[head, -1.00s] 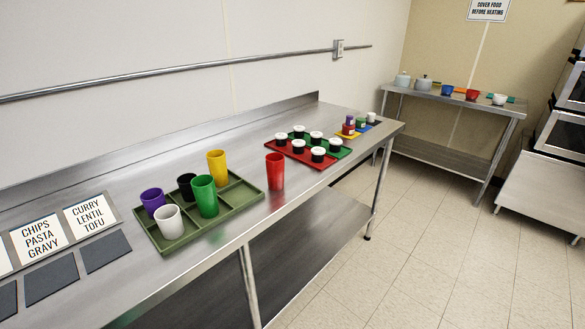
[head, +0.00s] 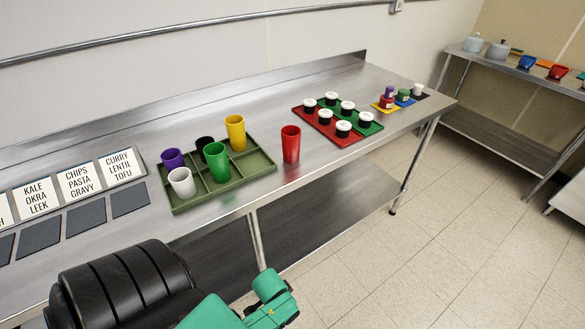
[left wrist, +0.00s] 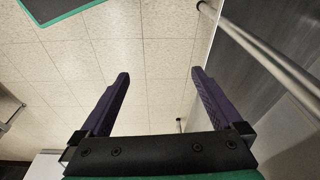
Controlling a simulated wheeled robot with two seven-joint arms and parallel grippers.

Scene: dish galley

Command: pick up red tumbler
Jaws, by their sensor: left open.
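The red tumbler (head: 291,144) stands upright on the steel counter (head: 320,172), to the right of the green compartment tray (head: 262,168). My left gripper (left wrist: 158,78) is open and empty in the left wrist view, with floor tiles showing between its purple fingers. In the head view my left arm reaches in at the bottom, below and in front of the counter's front edge; its fingertips do not show there. The red tumbler is not seen in the left wrist view. My right gripper is in neither view.
The tray holds purple (head: 172,160), white (head: 182,182), black, green (head: 216,162) and yellow (head: 235,132) tumblers. Red (head: 314,130) and green mats with lidded cups lie right of the red tumbler. Label cards (head: 80,182) lie at left. A counter leg (left wrist: 262,52) is close in the left wrist view.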

